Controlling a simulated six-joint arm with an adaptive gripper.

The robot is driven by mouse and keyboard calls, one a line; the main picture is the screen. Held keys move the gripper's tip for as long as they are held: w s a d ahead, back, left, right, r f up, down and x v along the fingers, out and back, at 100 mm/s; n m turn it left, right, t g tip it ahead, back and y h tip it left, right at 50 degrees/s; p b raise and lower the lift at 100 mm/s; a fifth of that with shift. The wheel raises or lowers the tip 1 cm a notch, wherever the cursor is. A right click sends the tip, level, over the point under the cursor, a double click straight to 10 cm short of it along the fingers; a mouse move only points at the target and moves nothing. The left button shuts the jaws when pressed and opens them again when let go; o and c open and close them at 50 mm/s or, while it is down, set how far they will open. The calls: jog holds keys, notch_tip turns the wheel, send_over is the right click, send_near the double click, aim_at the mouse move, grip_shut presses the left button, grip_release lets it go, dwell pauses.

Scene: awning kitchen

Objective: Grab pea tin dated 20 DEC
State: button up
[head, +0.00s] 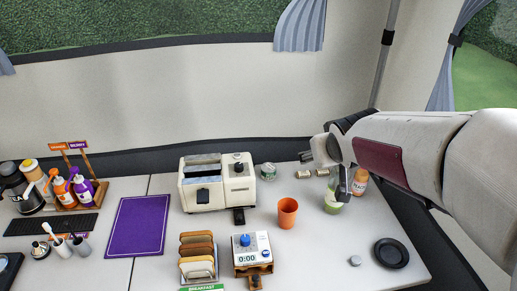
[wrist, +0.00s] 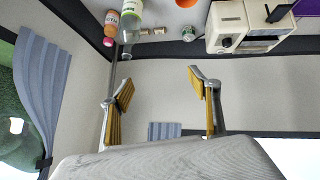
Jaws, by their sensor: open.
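A small tin with a green and white label (head: 268,171) stands at the back of the table, just right of the white toaster; it is the likeliest pea tin. It also shows near the top of the wrist view (wrist: 188,35). No date is readable on it. My gripper (head: 325,174) is above the table's back right, to the right of the tin and apart from it. In the wrist view its yellow-padded fingers (wrist: 158,80) are spread wide with nothing between them.
Small tan cylinders (head: 302,174) lie near the tin. An orange cup (head: 287,213) stands in front. The white toaster (head: 203,183) borders the tin's left.

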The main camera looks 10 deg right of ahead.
jog(key=w+f+n+t+y, duration=0.1)
jog(key=w+f, duration=0.4)
jog(key=w, duration=0.4)
jog(key=w+f+n+t+y, duration=0.1)
jog(key=w+f+t, duration=0.1)
jog(key=w+f, duration=0.55)
jog(key=w+f+n+y, duration=0.1)
jog(key=w+f+y, duration=0.2)
jog(key=w+f, duration=0.35)
jog(key=n+y, duration=0.1)
jog(key=y, duration=0.2)
send_near(269, 172)
jog(key=shift+w+r, duration=0.55)
jog(key=shift+r, duration=0.2)
jog(key=shift+h, duration=0.3)
jog(key=shift+x, duration=3.4)
jog(key=shift+w, duration=0.15)
